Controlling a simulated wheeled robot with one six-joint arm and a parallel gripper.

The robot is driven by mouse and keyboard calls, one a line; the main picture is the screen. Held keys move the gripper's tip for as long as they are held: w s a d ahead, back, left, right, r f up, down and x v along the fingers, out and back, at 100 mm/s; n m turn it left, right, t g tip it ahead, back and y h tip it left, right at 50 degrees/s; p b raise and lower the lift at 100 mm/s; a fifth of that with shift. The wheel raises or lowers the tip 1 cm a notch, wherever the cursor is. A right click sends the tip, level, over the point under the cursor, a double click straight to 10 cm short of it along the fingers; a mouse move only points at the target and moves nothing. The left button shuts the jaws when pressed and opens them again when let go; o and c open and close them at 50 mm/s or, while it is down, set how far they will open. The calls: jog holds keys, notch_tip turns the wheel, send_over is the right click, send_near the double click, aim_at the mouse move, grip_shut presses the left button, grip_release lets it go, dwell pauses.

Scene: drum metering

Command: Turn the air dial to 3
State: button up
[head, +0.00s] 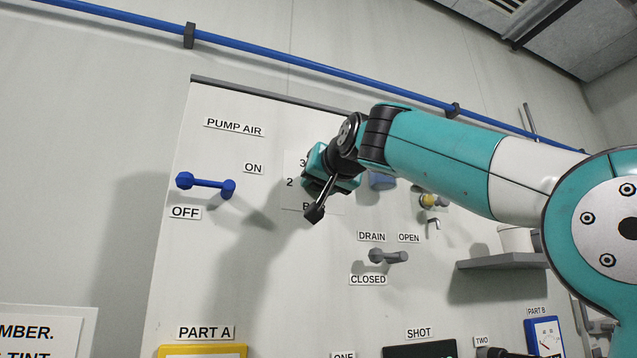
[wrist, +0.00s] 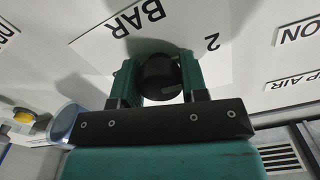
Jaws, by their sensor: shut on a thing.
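The air dial is a round black knob (wrist: 160,78) on a white scale plate (wrist: 95,45) marked BAR. In the wrist view it sits between the two teal fingers of my gripper (wrist: 158,68), which is shut on its sides. The numeral 2 shows beside it. In the head view my gripper (head: 328,172) is up against the panel and hides the dial. The numerals 2 and 3 show at the plate's left edge (head: 296,170). I cannot tell where the dial's pointer stands.
Left of the dial a blue pump air lever (head: 207,184) lies sideways between the ON and OFF labels. A grey drain lever (head: 388,256) sits below right. A yellow fitting (head: 428,200) is to the right. A blue pipe (head: 300,66) runs above the panel.

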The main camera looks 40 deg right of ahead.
jog(key=m+b, duration=0.2)
jog(key=m, duration=0.3)
jog(key=shift+f+m, duration=0.15)
jog(key=shift+m, duration=0.15)
jog(key=m+b, duration=0.1)
jog(key=m, duration=0.4)
jog(key=shift+m, duration=0.3)
jog(key=o, duration=0.9)
jog(key=shift+s, duration=0.1)
